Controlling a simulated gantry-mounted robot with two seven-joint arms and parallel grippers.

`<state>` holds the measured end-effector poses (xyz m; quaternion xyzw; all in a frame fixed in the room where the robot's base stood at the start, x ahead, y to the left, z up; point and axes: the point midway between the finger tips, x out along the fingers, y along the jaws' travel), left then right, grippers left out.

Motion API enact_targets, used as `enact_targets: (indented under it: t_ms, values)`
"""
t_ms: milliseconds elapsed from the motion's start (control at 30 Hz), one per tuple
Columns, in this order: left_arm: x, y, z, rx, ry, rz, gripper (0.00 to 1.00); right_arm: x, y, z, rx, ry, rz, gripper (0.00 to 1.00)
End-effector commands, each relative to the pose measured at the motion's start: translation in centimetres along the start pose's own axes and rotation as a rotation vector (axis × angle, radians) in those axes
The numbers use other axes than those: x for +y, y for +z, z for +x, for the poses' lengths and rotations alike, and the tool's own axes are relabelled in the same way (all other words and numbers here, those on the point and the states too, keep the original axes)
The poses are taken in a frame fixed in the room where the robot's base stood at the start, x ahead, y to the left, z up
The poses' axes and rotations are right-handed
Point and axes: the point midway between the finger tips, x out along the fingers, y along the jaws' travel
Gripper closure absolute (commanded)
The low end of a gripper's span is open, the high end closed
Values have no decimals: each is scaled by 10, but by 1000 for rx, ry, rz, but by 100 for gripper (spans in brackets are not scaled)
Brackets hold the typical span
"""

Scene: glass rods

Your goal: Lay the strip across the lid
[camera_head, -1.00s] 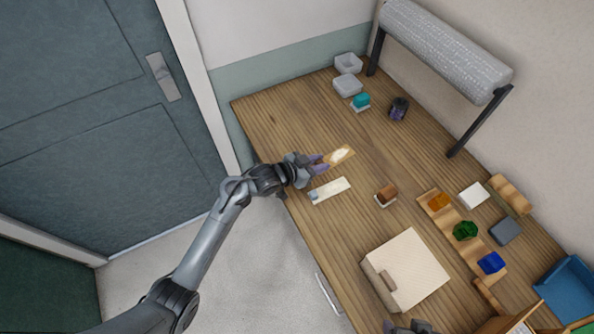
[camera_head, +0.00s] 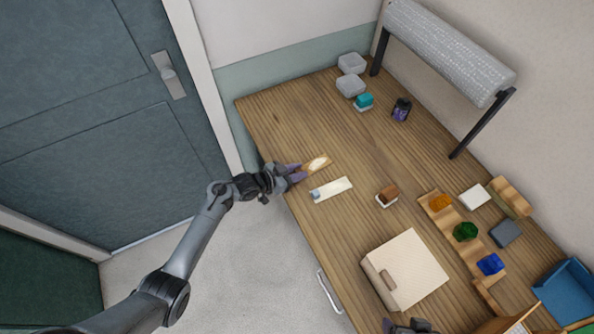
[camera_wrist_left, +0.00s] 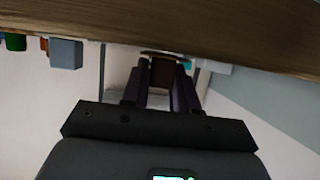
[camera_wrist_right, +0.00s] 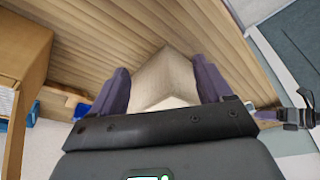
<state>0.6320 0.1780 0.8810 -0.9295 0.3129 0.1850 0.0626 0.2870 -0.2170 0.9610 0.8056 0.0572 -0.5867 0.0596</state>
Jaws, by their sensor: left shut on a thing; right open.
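My left gripper (camera_head: 297,173) is shut on a small brown piece with a pale bright patch (camera_head: 318,164), held near the table's left edge. In the left wrist view this brown piece (camera_wrist_left: 162,72) is between the fingers. A flat whitish strip with a blue-grey end (camera_head: 332,190) lies on the table just below the gripper, apart from it. A cream box with a lid-like top (camera_head: 412,264) and a small brown handle (camera_head: 388,280) stands nearer the front. My right gripper (camera_head: 408,328) is open at the bottom edge; in its wrist view the cream box (camera_wrist_right: 165,78) shows between the fingers.
A brown block on a white base (camera_head: 387,195) stands mid-table. A wooden rack (camera_head: 453,216) holds orange, green and blue pieces. Clear trays (camera_head: 349,84), a teal block (camera_head: 364,101) and a dark jar (camera_head: 401,109) are at the back. The upper middle table is clear.

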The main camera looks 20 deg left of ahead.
Motion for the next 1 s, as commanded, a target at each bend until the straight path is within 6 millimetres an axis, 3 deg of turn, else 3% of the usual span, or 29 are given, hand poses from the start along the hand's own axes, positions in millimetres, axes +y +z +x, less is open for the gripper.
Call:
enact_targets:
  t_ms: [367, 400, 567, 1000]
  values:
    - [0, 4, 2, 0, 1, 0, 100, 1, 1, 3, 0, 4, -5, 21]
    - [0, 4, 2, 0, 1, 0, 70, 1, 1, 3, 0, 5, -6, 21]
    - [0, 3, 2, 0, 1, 0, 46, 2, 1, 2, -1, 8, -10, 21]
    - [1, 4, 0, 1, 1, 1, 46, 1, 2, 6, 0, 5, -7, 21]
